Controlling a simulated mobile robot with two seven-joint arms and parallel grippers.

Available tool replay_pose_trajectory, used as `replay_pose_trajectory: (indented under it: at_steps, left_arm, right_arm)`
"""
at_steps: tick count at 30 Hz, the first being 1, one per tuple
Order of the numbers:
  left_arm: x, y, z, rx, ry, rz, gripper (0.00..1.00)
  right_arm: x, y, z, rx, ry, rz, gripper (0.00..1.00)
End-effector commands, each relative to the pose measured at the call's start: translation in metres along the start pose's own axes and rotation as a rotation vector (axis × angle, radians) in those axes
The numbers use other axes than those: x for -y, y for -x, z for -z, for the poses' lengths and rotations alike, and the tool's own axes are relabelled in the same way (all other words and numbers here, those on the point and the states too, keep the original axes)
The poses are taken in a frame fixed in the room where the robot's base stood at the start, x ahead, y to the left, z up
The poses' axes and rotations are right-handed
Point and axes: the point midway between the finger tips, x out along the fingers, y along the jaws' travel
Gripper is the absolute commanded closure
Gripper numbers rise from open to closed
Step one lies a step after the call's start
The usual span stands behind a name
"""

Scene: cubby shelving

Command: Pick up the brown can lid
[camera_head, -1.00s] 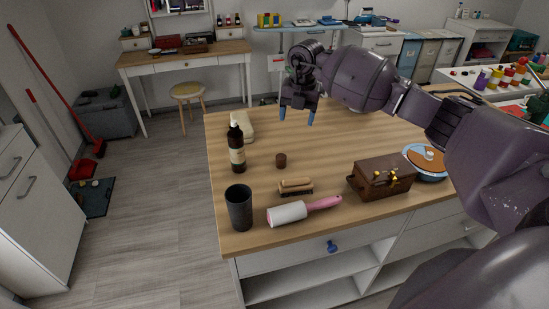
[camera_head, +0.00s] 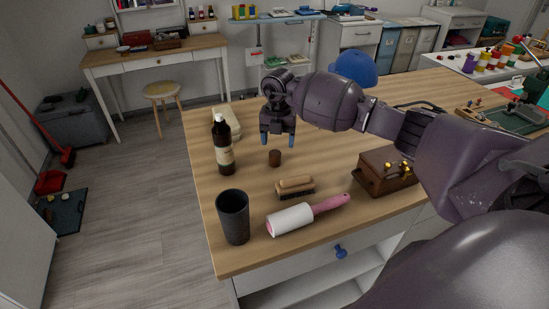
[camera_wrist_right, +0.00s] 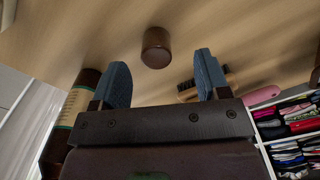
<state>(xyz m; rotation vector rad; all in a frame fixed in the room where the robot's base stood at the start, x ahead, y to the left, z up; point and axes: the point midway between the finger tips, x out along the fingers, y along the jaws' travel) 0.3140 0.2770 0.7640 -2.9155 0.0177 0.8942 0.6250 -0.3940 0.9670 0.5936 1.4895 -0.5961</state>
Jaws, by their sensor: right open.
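The brown can lid (camera_head: 275,158) is a small dark brown cylinder standing on the wooden table (camera_head: 330,150), right of the dark bottle. In the right wrist view the lid (camera_wrist_right: 156,47) lies beyond the fingertips, about midway between them, with nothing touching it. My right gripper (camera_head: 278,141) is open and empty, pointing down just above and behind the lid. Its two blue fingers also show apart in the right wrist view (camera_wrist_right: 160,72). My left gripper is not in view.
A dark bottle (camera_head: 223,148) stands left of the lid. A brush (camera_head: 295,187), a pink-handled lint roller (camera_head: 305,215) and a dark cup (camera_head: 233,217) are nearer the front edge. A brown box (camera_head: 385,172) stands to the right. The tabletop around the lid is clear.

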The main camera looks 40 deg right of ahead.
Motion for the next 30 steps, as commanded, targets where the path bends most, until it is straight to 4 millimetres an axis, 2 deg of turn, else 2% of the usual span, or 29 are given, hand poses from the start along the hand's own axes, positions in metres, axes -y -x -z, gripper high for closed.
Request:
replay_pose_trajectory:
  at_steps: [7, 16, 24, 30]
  left_arm:
    - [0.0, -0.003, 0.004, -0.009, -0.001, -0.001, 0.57]
    - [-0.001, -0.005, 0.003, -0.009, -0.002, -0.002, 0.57]
    - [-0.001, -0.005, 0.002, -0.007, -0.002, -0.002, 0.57]
    - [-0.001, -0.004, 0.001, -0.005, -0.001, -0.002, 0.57]
  right_arm:
    - [-0.003, -0.015, 0.003, -0.002, 0.001, -0.002, 0.31]
    - [-0.007, -0.053, 0.007, -0.002, 0.0, -0.001, 0.31]
    - [-0.007, -0.056, 0.006, 0.001, 0.001, -0.002, 0.31]
    - [-0.007, -0.056, 0.006, 0.001, 0.001, -0.002, 0.62]
